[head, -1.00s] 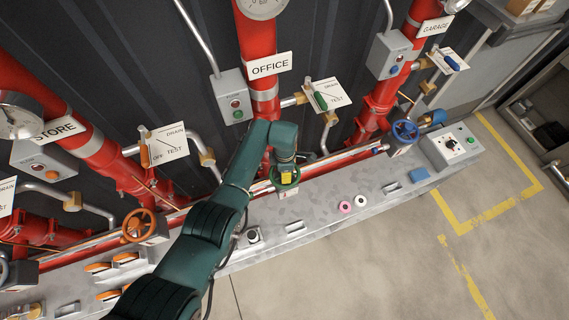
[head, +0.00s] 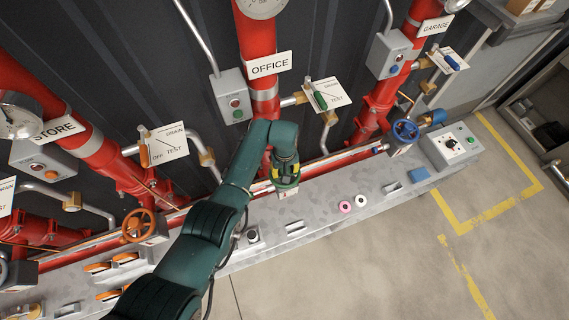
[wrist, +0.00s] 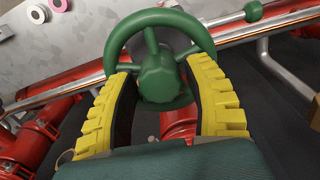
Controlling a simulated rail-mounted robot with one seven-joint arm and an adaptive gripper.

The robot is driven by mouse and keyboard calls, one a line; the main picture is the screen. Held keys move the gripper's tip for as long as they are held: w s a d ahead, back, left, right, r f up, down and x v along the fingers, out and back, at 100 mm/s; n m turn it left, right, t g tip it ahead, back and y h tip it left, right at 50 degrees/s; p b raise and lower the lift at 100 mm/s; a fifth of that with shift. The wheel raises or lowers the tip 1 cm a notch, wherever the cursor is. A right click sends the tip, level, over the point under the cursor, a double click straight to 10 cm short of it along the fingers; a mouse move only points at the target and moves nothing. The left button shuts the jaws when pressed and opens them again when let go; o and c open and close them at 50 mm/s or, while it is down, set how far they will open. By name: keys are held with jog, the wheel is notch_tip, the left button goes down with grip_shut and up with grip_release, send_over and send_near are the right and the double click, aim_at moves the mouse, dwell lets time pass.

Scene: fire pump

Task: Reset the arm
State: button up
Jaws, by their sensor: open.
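My gripper (head: 286,177) is at the end of my green arm, over the grey bench below the OFFICE pipe. In the wrist view its two yellow ribbed fingers (wrist: 157,74) stand apart. A green handwheel (wrist: 160,17) with a faceted hub lies at the fingertips, and the hub shows between them. The fingers are close to the wheel's rim; I cannot tell whether they touch it. In the head view my gripper hides most of this wheel.
An orange handwheel (head: 138,225) is to the left and a blue handwheel (head: 405,131) to the right. Red pipes (head: 258,50) and valve levers (head: 320,100) stand behind. Pink and white rings (head: 345,207) lie on the bench (head: 320,225). The floor in front is clear.

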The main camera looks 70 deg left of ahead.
grip_shut()
jog(key=shift+o, duration=1.7)
grip_release()
jog(key=shift+r, duration=0.1)
notch_tip(320, 180, up, 7)
jog(key=p, duration=0.6)
jog(key=shift+p, duration=0.3)
